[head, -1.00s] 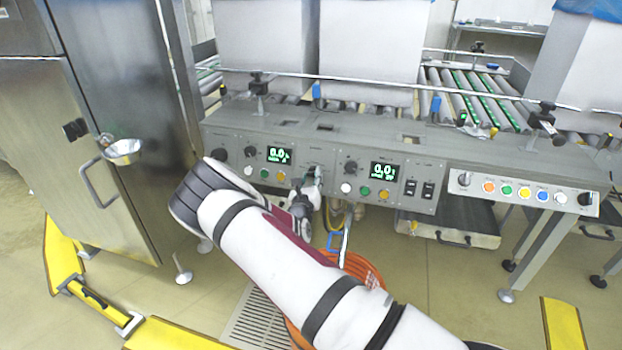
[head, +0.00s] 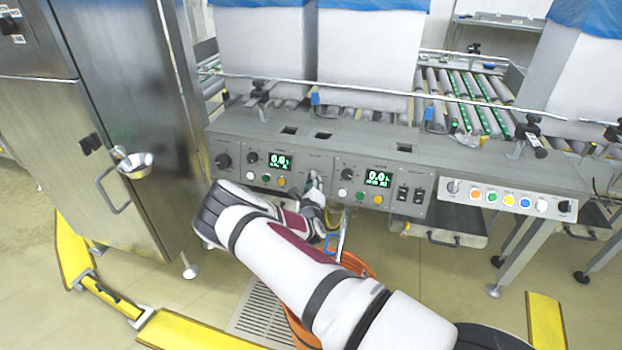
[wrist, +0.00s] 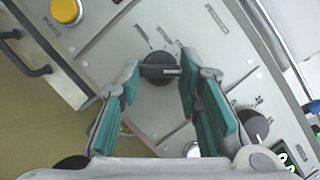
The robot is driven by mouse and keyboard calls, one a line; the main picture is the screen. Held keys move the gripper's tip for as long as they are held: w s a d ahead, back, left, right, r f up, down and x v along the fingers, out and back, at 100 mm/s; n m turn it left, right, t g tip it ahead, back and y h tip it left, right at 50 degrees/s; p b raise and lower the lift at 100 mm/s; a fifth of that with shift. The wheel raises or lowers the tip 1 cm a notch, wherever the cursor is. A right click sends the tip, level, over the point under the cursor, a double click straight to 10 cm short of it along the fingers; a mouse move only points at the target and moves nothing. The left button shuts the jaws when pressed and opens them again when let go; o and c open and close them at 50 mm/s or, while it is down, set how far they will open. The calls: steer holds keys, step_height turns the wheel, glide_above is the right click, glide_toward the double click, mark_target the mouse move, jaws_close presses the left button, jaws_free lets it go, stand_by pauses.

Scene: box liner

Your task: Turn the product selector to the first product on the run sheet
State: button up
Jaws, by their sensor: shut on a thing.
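The product selector (wrist: 160,70) is a round black knob with a pale pointer line, on the grey control panel (wrist: 115,65). In the wrist view its line points right, and small printed marks surround it, too small to read. My gripper (wrist: 160,72) has a teal-padded finger on each side of the knob and is shut on it. In the head view my gripper (head: 315,185) is at the panel front between the two green displays, and it hides the knob. I cannot make out a run sheet in either view.
Another black knob (wrist: 252,124) and a yellow button (wrist: 66,10) are close by. The head view shows a left display (head: 280,161), a right display (head: 378,178) and a button box (head: 510,198). A steel cabinet (head: 120,130) stands left, and an orange hose coil (head: 355,263) lies below.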

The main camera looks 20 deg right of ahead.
steer(key=shift+n+p, duration=0.4)
steer(key=shift+n, duration=0.1)
steer(key=o, duration=1.1)
steer(key=shift+o, duration=0.2)
steer(key=v, duration=1.2)
steer(key=shift+r, duration=0.15)
steer(key=shift+d, duration=0.1)
